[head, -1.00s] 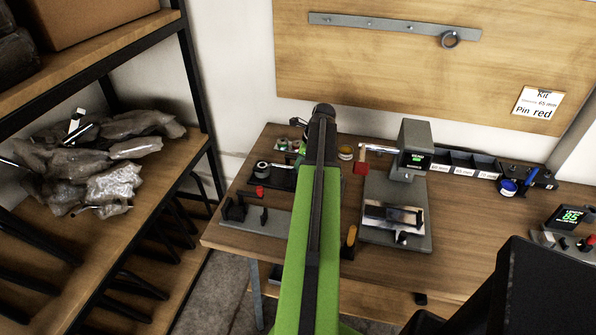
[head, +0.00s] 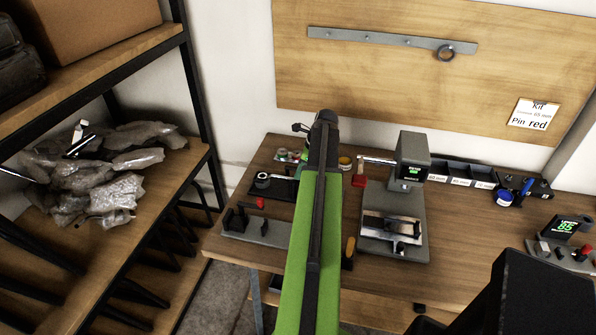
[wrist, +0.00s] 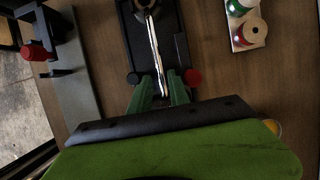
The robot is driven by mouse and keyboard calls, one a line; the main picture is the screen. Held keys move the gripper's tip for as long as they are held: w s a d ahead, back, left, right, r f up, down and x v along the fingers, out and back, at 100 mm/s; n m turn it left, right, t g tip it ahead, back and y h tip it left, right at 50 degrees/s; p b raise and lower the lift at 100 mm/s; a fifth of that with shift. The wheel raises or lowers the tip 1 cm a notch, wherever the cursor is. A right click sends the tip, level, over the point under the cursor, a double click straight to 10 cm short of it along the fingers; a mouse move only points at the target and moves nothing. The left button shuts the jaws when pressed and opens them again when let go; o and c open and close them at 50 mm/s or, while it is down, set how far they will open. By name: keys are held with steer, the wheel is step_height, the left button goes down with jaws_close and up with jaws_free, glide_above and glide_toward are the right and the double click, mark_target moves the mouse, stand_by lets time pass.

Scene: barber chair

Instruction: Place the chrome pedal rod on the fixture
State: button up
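The chrome rod (wrist: 154,45) shows in the wrist view as a thin bright bar over a long black holder (wrist: 132,50). My gripper (wrist: 160,80) has its two green fingers on either side of the rod's near end. I cannot tell whether they touch the rod or whether it rests on the holder.
A grey press-like device (head: 410,165) with a plate stands right of my arm. Bins (head: 462,172) and a green-lit display (head: 560,225) are farther right. Spools (wrist: 245,32) lie right of the holder. A shelf with wrapped parts (head: 100,170) stands at left.

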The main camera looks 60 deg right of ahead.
steer(key=a+p+v, duration=0.1)
steer(key=p+v, duration=0.6)
steer(key=v, duration=0.2)
steer(key=shift+d, duration=0.5)
steer(key=w+a+n+g, duration=0.1)
steer(key=w+a+n, duration=0.5)
steer(key=w+a, duration=0.45)
steer(key=w+a+n+g, duration=0.1)
steer(key=w+a+n, duration=0.6)
steer(key=a, duration=0.7)
steer(key=w+a+n+g, duration=0.1)
steer(key=a+n, duration=0.8)
steer(key=a, duration=0.8)
steer(key=w+a+f+n+h, duration=0.1)
steer(key=a+n, duration=0.9)
steer(key=a, duration=0.8)
steer(key=shift+a+f+g, duration=0.2)
steer(key=shift+a+g, duration=0.05)
steer(key=shift+g, duration=0.15)
